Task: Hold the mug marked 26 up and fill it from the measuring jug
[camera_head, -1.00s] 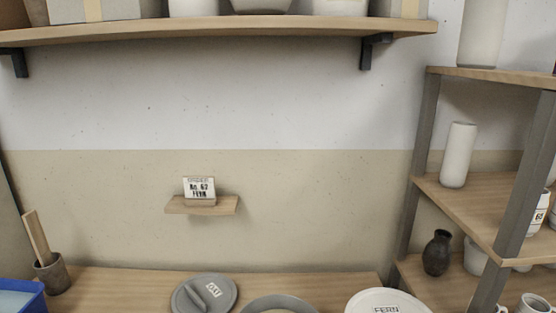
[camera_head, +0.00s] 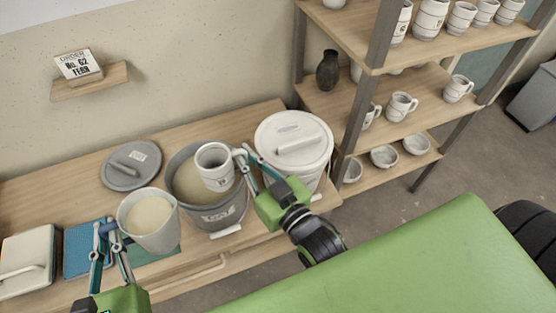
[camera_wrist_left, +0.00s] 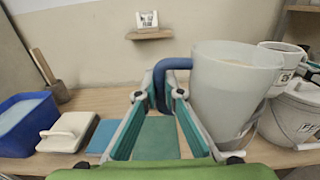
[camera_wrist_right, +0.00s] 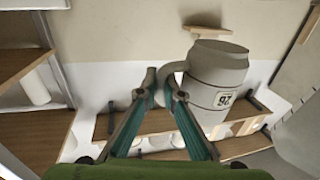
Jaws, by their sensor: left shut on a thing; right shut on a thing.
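The mug marked 26 (camera_wrist_right: 213,80) is in my right gripper (camera_wrist_right: 157,88), which is shut on its handle. In the head view the mug (camera_head: 214,167) is upright above the open grey bucket (camera_head: 221,213), and its inside looks empty. My left gripper (camera_head: 108,237) is shut on the blue handle of the measuring jug (camera_head: 160,233). The jug is pale, about upright, and holds cream glaze (camera_head: 148,214). It is left of the bucket and mug. The left wrist view shows the jug (camera_wrist_left: 225,95) beside the left fingers (camera_wrist_left: 161,97).
A grey lid (camera_head: 131,166) lies behind the jug. A white lidded bucket (camera_head: 293,146) stands right of the open one. Shelves with mugs (camera_head: 402,105) stand at right.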

